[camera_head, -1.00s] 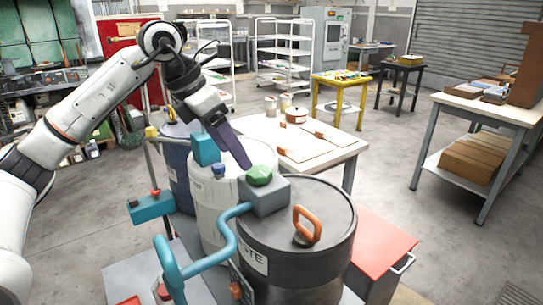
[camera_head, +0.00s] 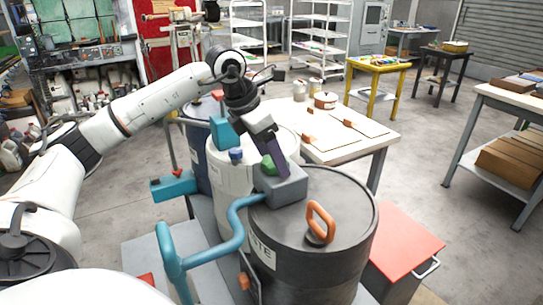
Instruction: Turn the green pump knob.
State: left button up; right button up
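The green pump knob (camera_head: 268,164) sits on top of a grey block (camera_head: 283,188) at the rim of the dark waste drum (camera_head: 320,245). My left gripper (camera_head: 281,173) points down, with its dark purple finger right beside the knob on its right and partly over it. Only one finger shows clearly, so I cannot tell whether it is open or shut, or whether it touches the knob. My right gripper is not in view.
A teal pipe (camera_head: 213,256) runs from the grey block to the left. An orange handle (camera_head: 319,222) stands on the drum lid. A white drum (camera_head: 231,193) and a red-topped cabinet (camera_head: 403,240) stand close by.

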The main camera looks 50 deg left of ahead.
pick_arm(q)
jog(key=shift+f, duration=0.1)
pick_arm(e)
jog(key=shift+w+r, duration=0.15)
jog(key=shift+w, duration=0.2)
pick_arm(q)
jog(key=c, duration=1)
jog(key=shift+c, duration=0.2)
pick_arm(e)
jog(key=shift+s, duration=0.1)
pick_arm(q)
jog(key=shift+w+m, duration=0.1)
jog(key=shift+m, duration=0.3)
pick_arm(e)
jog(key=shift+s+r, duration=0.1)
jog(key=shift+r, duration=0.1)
